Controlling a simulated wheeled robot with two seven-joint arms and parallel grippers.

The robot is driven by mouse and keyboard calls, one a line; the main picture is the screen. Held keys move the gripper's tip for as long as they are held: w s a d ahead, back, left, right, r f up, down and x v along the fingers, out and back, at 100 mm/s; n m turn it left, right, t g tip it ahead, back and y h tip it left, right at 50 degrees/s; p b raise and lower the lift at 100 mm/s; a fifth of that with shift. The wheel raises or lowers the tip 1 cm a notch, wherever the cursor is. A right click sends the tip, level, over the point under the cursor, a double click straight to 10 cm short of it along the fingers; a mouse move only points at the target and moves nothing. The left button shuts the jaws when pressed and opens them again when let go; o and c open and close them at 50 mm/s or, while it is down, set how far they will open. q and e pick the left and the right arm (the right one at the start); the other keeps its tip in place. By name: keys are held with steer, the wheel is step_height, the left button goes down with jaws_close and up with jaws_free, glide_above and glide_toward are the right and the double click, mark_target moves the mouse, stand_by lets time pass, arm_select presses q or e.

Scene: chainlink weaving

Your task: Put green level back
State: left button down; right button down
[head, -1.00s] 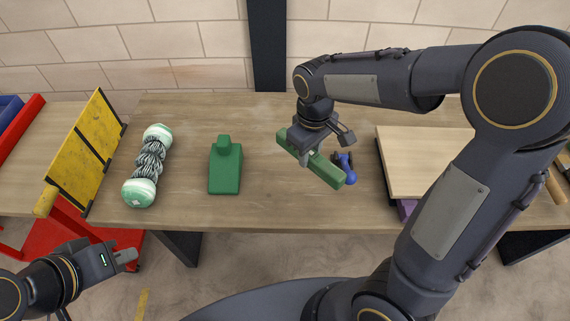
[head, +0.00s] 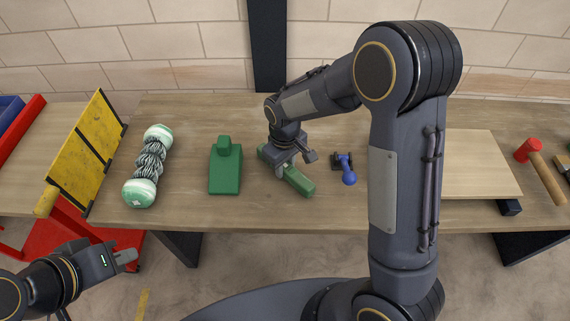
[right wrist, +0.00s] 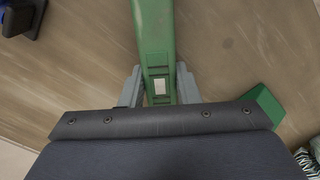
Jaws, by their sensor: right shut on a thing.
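The green level (head: 298,180) is a long green bar above or on the middle of the table (head: 200,215); I cannot tell if it touches the wood. My right gripper (head: 285,165) is shut on it from above. In the right wrist view the level (right wrist: 156,55) runs between the two grey fingers (right wrist: 160,88), with a small pale window in it. A green block-like holder (head: 225,172) with a raised knob stands left of the level, and its corner shows in the right wrist view (right wrist: 264,108). My left gripper (head: 125,257) is low at the left, empty; its fingers look close together.
A blue-and-black tool (head: 346,168) lies right of the level. A wooden board (head: 475,165) and a red-headed hammer (head: 540,165) are farther right. A striped roller-like object (head: 150,165) and a yellow panel (head: 82,150) stand at the left.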

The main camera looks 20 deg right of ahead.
mark_target(285, 165)
steer(key=shift+f, duration=0.2)
steer(key=c, duration=1.1)
jaws_free()
step_height(285, 165, up, 13)
steer(key=s+d+r+m+t+y, duration=0.1)
steer(key=s+d+r+m+y, duration=0.1)
steer(key=s+d+r, duration=0.3)
steer(key=s+d+m+t+y, duration=0.1)
steer(key=s+d+m, duration=0.1)
steer(key=s, duration=0.5)
steer(key=s+m+t, duration=0.1)
steer(key=s, duration=0.2)
steer(key=s+m+t, duration=0.1)
steer(key=s, duration=0.2)
steer(key=s+f+m+t, duration=0.1)
steer(key=s, duration=0.3)
steer(key=shift+d+m+t+y, duration=0.25)
steer(key=shift+m+t+y, duration=0.05)
steer(key=shift+y, duration=0.1)
